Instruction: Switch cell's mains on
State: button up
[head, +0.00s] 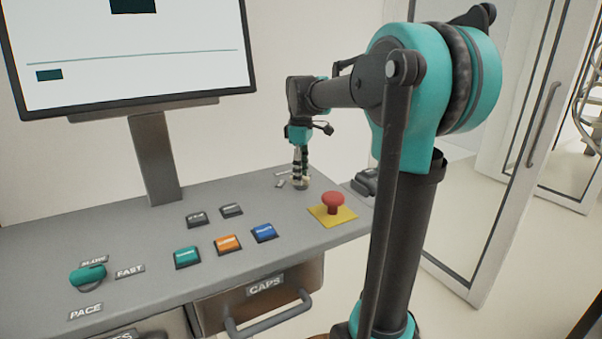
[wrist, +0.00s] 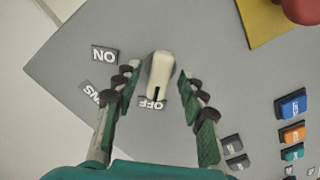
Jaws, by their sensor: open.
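The mains switch is a cream knob (wrist: 159,70) on the grey console top. Its black pointer line lies at the end by the OFF label (wrist: 152,103). The ON label (wrist: 104,55) is to the left of the knob in the wrist view, and a partly hidden label ending in NS (wrist: 98,95) is below it. My gripper (wrist: 157,77) is open, with one finger on each side of the knob and visible gaps between. In the head view my gripper (head: 300,178) points down at the console's far right part, largely hiding the knob.
A red emergency button (head: 333,202) on a yellow plate stands in front of my gripper. Green (head: 187,257), orange (head: 228,244) and blue (head: 264,232) buttons lie left of it. A teal pace knob (head: 88,276) and a monitor (head: 130,50) are further left.

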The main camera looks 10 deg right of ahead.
jog(key=shift+c, duration=0.3)
grip_shut()
jog(key=shift+m, duration=0.4)
jog(key=m, duration=0.3)
jog(key=shift+m, duration=0.3)
jog(key=m, duration=0.4)
jog(key=shift+m, duration=0.3)
jog(key=m, duration=0.4)
jog(key=shift+m, duration=0.3)
jog(key=m, duration=0.4)
jog(key=shift+m, duration=0.3)
